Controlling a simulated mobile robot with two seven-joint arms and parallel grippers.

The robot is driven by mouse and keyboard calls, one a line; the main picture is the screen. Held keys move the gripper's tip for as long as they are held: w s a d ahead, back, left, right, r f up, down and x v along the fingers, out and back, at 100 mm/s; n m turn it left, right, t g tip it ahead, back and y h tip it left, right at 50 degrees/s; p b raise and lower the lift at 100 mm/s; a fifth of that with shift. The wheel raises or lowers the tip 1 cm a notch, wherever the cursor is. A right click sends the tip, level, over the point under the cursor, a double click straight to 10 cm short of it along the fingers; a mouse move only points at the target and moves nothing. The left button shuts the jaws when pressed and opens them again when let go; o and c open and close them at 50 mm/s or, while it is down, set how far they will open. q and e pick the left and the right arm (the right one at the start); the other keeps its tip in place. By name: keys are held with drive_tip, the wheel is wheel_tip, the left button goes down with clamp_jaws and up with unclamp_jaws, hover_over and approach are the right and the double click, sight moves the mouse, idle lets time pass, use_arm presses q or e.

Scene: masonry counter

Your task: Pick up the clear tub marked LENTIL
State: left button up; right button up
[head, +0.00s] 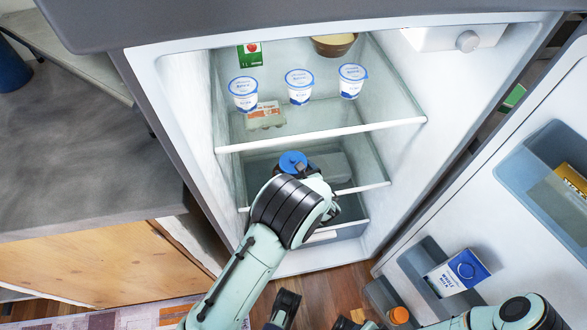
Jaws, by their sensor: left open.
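The refrigerator stands open, and my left arm reaches into its lower part. My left gripper (297,172) is open there, mostly hidden behind its own wrist. A round blue lid (292,161) shows just beyond it on the lower shelf. The body under this lid is hidden, so I cannot tell whether it is a clear tub or whether the gripper touches it. No LENTIL marking is readable. Dark parts that look like my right gripper (314,312) show at the bottom edge, partly cut off; its jaw opening is unclear.
The upper shelf (330,133) holds several white yogurt cups (299,86), an egg carton (264,115), a green carton (249,55) and a bowl (333,45). A grey box (333,167) sits right of the blue lid. The open door (480,205) holds a milk carton (457,273).

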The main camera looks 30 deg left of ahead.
use_arm(q)
drive_tip(key=c, duration=1)
drive_tip(key=shift+r, duration=0.1)
drive_tip(key=shift+c, duration=0.5)
drive_tip(key=shift+d+r, duration=0.1)
